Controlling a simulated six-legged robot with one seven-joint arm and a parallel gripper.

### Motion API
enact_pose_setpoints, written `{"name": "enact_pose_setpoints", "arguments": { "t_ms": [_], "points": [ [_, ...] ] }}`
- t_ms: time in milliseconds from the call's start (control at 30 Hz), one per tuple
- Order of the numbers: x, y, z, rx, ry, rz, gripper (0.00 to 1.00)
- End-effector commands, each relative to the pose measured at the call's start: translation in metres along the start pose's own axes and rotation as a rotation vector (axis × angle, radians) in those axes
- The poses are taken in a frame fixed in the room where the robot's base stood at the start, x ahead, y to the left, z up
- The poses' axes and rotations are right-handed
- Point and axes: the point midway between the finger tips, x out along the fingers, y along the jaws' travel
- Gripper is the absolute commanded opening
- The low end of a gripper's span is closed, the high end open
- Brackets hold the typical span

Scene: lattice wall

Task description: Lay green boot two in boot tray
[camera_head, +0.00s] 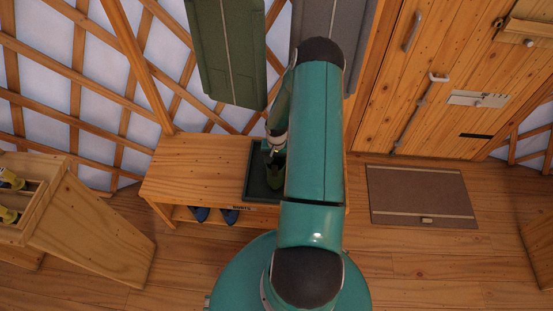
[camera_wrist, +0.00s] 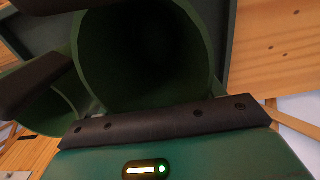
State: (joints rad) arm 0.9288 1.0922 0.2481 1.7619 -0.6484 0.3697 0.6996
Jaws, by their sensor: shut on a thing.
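The boot tray (camera_head: 249,185) is a dark green shallow tray on top of the wooden bench. A green boot (camera_head: 274,173) shows at the tray, partly hidden by my arm. My gripper (camera_head: 274,154) is at its upper end, shut on it. In the wrist view the wide round opening of a green boot (camera_wrist: 150,55) faces the camera, close to my dark gripper pads. A second green opening (camera_wrist: 50,118) shows at the left, partly behind a pad. Whether the held boot touches the tray floor cannot be told.
The wooden bench (camera_head: 190,165) has blue shoes (camera_head: 200,214) on its lower shelf. Green and grey panels (camera_head: 228,50) hang above it before the lattice wall. A sloped wooden rack (camera_head: 90,232) stands at the left. A brown mat (camera_head: 420,195) lies by the door.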

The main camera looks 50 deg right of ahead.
Motion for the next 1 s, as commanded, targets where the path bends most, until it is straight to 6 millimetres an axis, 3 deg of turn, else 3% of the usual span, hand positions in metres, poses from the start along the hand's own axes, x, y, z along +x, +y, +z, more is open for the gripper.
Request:
{"name": "enact_pose_setpoints", "arguments": {
  "t_ms": [1000],
  "points": [
    [0.012, 0.0, 0.0, 0.0, 0.0, 0.0, 0.14]
  ]
}}
